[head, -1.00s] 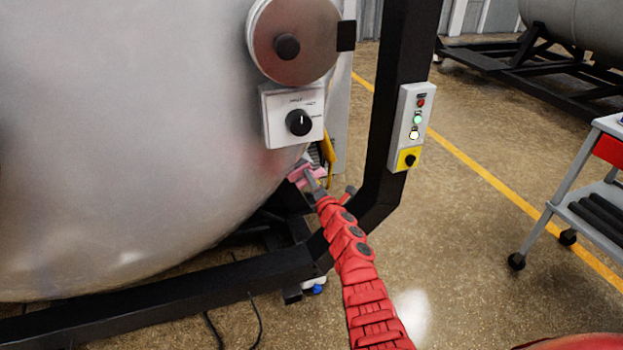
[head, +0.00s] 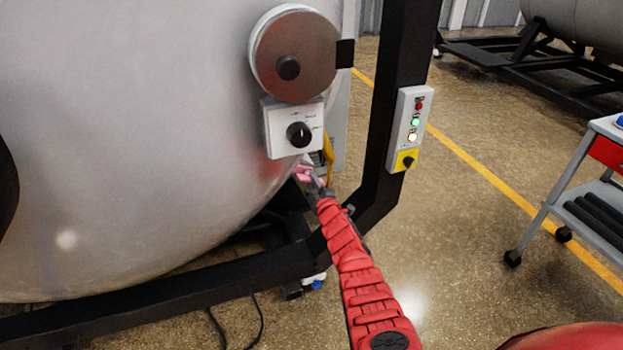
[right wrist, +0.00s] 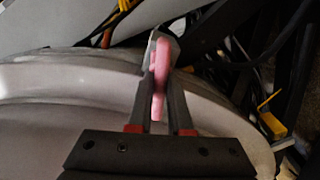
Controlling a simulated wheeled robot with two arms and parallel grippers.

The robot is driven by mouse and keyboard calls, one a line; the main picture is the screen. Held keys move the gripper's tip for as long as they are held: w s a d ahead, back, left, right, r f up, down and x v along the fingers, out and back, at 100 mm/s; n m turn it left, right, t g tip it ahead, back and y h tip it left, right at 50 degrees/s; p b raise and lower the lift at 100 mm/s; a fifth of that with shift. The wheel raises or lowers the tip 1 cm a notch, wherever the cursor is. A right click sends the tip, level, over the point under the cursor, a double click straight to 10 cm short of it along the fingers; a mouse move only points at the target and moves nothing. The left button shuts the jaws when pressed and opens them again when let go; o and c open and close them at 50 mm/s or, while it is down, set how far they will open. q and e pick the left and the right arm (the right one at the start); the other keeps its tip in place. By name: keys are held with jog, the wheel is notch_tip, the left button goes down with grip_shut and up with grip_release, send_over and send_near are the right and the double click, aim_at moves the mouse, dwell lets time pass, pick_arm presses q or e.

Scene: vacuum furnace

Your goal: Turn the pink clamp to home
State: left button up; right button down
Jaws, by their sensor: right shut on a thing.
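The pink clamp (head: 303,173) sits at the lower right edge of the large grey furnace door (head: 130,130), below the white dial box. In the head view it is small and partly hidden by my right gripper (head: 316,184). In the right wrist view the pink clamp (right wrist: 161,72) stands between the two fingers of my right gripper (right wrist: 160,95), which are shut on it beside the pale curved rim. The clamp's mounting is hard to make out. My left gripper is not in view.
A white box with a black knob (head: 298,134) and a round metal disc (head: 295,55) are above the clamp. A black frame post (head: 397,90) with a button panel (head: 410,115) stands close on the right. A grey trolley (head: 590,185) is at the far right; the floor between is clear.

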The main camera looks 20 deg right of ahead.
jog(key=shift+m+p, duration=0.4)
jog(key=shift+m, duration=0.8)
jog(key=c, duration=0.8)
grip_release()
jog(key=shift+c, duration=0.2)
